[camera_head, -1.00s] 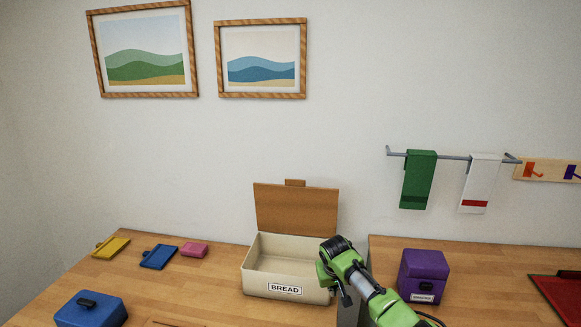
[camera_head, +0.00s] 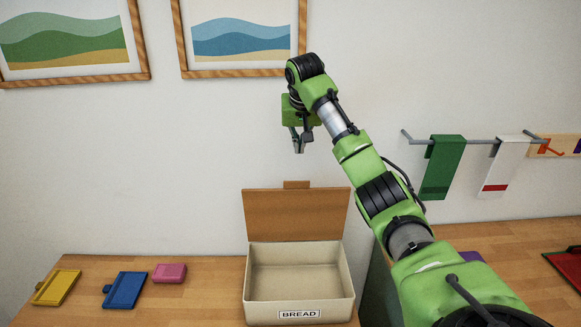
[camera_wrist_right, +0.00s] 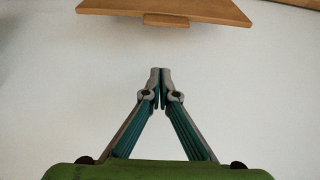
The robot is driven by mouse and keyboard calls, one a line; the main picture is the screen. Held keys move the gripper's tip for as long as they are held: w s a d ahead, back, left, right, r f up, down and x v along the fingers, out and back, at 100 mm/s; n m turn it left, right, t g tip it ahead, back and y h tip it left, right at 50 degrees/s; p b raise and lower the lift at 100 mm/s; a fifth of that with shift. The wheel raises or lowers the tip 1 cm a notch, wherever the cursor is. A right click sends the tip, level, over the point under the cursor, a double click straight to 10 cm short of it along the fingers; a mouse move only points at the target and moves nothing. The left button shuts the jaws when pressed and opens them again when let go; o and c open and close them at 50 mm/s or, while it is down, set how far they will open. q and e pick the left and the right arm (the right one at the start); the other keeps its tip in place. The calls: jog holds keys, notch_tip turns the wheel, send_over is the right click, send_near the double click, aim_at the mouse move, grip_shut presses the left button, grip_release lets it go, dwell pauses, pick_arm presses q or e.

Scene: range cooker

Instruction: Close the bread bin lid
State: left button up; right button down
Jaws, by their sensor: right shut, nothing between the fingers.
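The cream bread bin (camera_head: 299,311) stands on the wooden counter with its label facing front. Its wooden lid (camera_head: 297,213) stands open, raised upright at the back edge, with a small handle block (camera_head: 296,185) on its top edge. The inside of the bin looks empty. My right gripper (camera_head: 299,150) is shut and empty, above the lid and apart from it, pointing down. In the right wrist view the shut fingertips (camera_wrist_right: 160,72) show against the pale wall, with the lid (camera_wrist_right: 165,9) at the top of the picture. My left gripper is not in view.
A yellow (camera_head: 57,288), a blue (camera_head: 125,290) and a pink item (camera_head: 169,273) lie on the counter at left. A rail with green (camera_head: 442,167) and white towels (camera_head: 504,165) hangs at right. My right arm mostly hides the purple box.

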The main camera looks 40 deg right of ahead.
jog(key=p, duration=0.4)
send_over(300, 188)
jog(key=w+d, duration=0.3)
jog(key=w, duration=0.1)
notch_tip(300, 188, down, 8)
jog(key=shift+s+f, duration=0.1)
jog(key=shift+f, duration=0.15)
jog(key=shift+s+f, duration=0.1)
jog(key=shift+s, duration=0.05)
jog(key=shift+s+a+f+p, duration=0.2)
jog(key=shift+s+a+p, duration=0.95)
jog(key=shift+s, duration=0.25)
jog(key=shift+a, duration=0.1)
jog(key=shift+f, duration=0.15)
